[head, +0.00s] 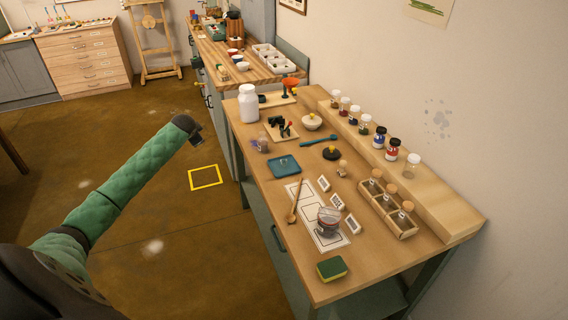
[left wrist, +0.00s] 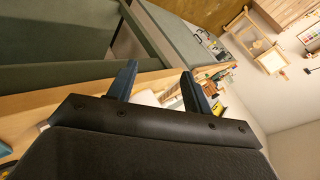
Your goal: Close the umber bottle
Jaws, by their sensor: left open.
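Several small pigment bottles stand in a row on the raised wooden ledge (head: 440,196) in the head view. A brownish one (head: 335,99) is at the far end; I cannot tell for sure whether it is the umber bottle, or whether it is capped. Blue (head: 379,139) and red (head: 392,152) bottles have black caps. A clear-looking bottle (head: 412,166) stands at the near end. My left gripper (head: 195,138) is over the floor, left of the table and apart from everything. In the left wrist view its fingers (left wrist: 160,76) are spread and empty. My right gripper is out of view.
On the wooden table (head: 310,275) are a white bottle (head: 248,103), a blue tray (head: 284,167), a glass jar (head: 328,222) on a marked sheet, a sponge (head: 331,268) and a box of corked vials (head: 388,214). The floor left of the table is clear.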

